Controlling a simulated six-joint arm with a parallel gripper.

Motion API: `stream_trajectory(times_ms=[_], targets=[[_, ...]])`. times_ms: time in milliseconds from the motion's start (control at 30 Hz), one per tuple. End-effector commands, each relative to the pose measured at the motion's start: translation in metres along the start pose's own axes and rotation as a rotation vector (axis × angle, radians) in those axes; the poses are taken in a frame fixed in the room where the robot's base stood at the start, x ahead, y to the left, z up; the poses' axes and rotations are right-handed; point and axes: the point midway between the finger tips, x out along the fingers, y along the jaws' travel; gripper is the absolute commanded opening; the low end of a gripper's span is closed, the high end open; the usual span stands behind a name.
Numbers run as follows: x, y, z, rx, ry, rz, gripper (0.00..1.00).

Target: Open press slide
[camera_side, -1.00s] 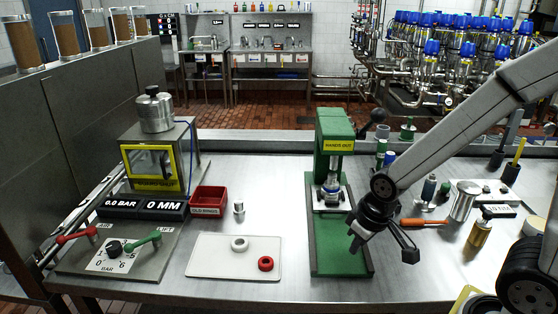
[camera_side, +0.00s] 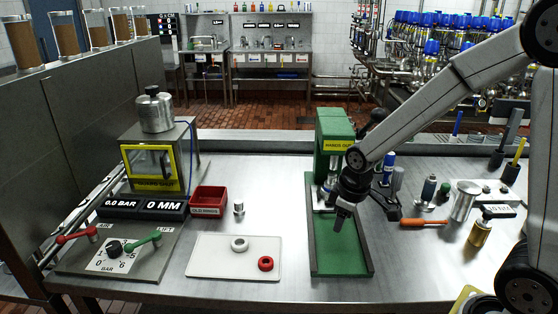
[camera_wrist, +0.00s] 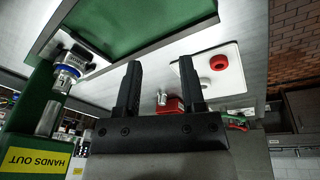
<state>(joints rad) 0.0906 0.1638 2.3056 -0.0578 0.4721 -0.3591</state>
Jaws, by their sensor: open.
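The green press (camera_side: 334,126) with a yellow "HANDS OUT" label stands at the middle of the bench. Its green bed (camera_side: 340,258) runs toward the front and is bare there. The slide, a metal plate, carries a silver and blue part (camera_wrist: 68,78) at the back of the bed, near the ram (camera_wrist: 48,117). My arm hides most of it in the side view. My gripper (camera_side: 341,223) hangs over the bed, in front of the slide. In the wrist view its two fingers (camera_wrist: 160,68) are apart with nothing held, and the slide lies to their left.
A white tray (camera_side: 215,268) with a white ring and a red ring (camera_side: 265,263) lies left of the press. A red bin (camera_side: 208,199) stands behind it. The bench between bed and tray is clear.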

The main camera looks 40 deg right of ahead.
Motion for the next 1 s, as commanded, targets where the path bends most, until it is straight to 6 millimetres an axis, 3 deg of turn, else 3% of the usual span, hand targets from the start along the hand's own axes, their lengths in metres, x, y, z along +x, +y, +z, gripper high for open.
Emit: stream_trajectory(times_ms=[200, 433, 600, 1000], targets=[[0.009, 0.056, -0.034, -0.253, -0.049, 0.023, 0.51], [0.015, 0.096, -0.051, -0.441, -0.091, 0.031, 0.51], [0.016, 0.106, -0.054, -0.491, -0.102, 0.031, 0.51], [0.025, 0.106, -0.053, -0.493, -0.104, 0.030, 0.51]])
